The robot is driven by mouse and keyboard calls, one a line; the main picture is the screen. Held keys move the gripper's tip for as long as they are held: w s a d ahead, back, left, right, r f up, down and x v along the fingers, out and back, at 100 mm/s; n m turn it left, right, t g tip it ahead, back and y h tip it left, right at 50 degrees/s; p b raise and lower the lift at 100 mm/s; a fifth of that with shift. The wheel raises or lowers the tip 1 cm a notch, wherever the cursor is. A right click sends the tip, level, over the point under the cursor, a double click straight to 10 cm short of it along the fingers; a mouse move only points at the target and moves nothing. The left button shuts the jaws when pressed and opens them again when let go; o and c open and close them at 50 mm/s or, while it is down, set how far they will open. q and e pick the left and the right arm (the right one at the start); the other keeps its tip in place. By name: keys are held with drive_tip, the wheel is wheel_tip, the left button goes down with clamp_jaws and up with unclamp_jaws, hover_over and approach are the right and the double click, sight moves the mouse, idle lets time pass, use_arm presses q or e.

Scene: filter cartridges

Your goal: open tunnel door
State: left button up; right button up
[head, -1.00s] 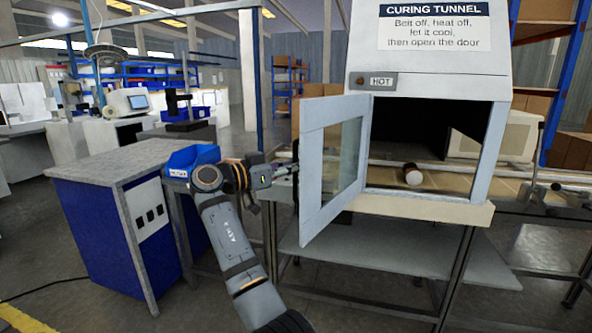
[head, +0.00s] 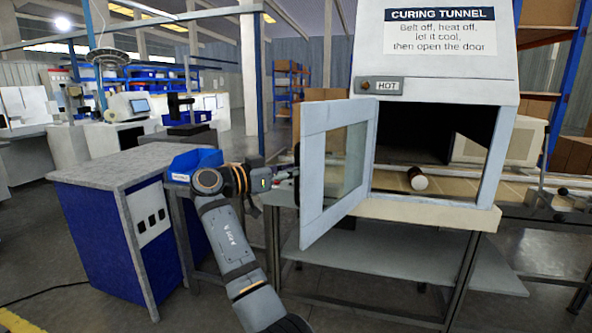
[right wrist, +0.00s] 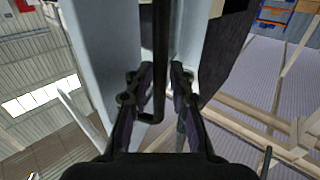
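The curing tunnel (head: 445,70) has a pale door (head: 312,190) with a glass pane, standing wide open. It is hinged at the left side of the opening and swung out toward me. My right gripper (right wrist: 162,75) has its fingers close around the dark vertical bar handle (right wrist: 160,40), which bends toward the door panel (right wrist: 100,50) at its lower end. In the head view, my arm reaches the door's left side; the fingertips and the handle are largely hidden there. My left gripper is not in view.
A brown cylinder with a pale end (head: 418,179) lies on the belt inside the tunnel. A blue bin (head: 195,160) sits on the grey-topped blue cabinet (head: 110,172), close to my arm. A lower shelf (head: 400,258) runs under the tunnel. Floor before it is clear.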

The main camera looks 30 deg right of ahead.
drive_tip(key=shift+a, duration=0.1)
drive_tip(key=a, duration=1.2)
drive_tip(key=shift+w, duration=0.1)
